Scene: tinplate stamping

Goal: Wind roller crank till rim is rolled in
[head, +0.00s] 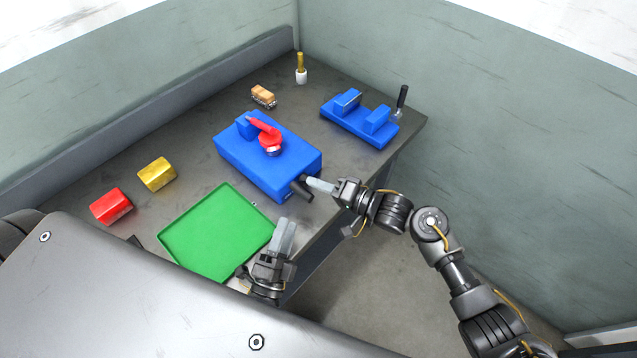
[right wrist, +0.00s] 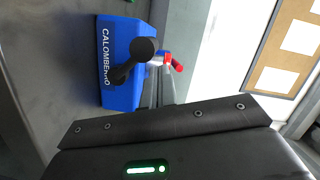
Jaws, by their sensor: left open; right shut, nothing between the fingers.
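A blue machine (head: 245,165) with a red lever (head: 265,132) on top stands mid-bench. A black crank (head: 301,188) sticks out of its front right end. In the right wrist view the crank's round black knob (right wrist: 144,49) shows large before the lettered blue body (right wrist: 117,40). My right gripper (head: 308,184) is shut and empty, its fingertips close beside the crank; contact cannot be told. A second blue machine (head: 345,122) with two raised blocks and an upright black handle (head: 402,97) stands at the back right. My left gripper (head: 286,222) is open and empty beside the green tray.
The empty green tray (head: 180,225) lies at the bench front. A small tan and grey item (head: 264,96) and a brass-handled tool (head: 301,70) are at the back. Walls close in behind.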

